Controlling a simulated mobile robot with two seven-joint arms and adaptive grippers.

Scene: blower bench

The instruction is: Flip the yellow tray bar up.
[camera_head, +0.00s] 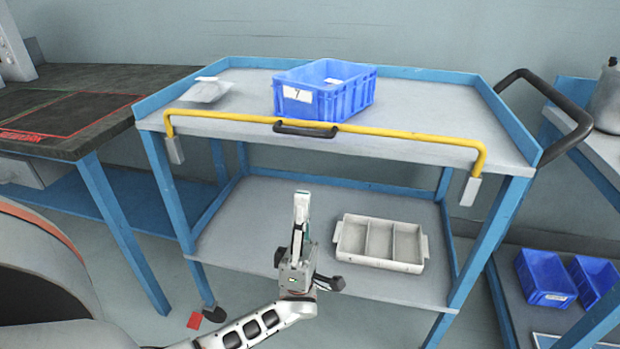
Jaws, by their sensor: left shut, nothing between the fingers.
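The yellow tray bar (400,133) runs across the front of the cart's top shelf. Its ends bend down to grey end pieces at the left (175,150) and right (470,191). A black handle (305,129) sits at the bar's middle-left, by the shelf's front edge. My left gripper (301,200) is below the bar and handle, in front of the cart, pointing up. Its fingers are shut and empty, apart from the bar. My right gripper does not show.
A blue bin (345,95) labelled 7 and a pale packet (206,91) rest on the top shelf. A grey divided tray (381,243) lies on the lower shelf. A black push handle (560,105) sticks out at right. A dark workbench (60,105) stands left.

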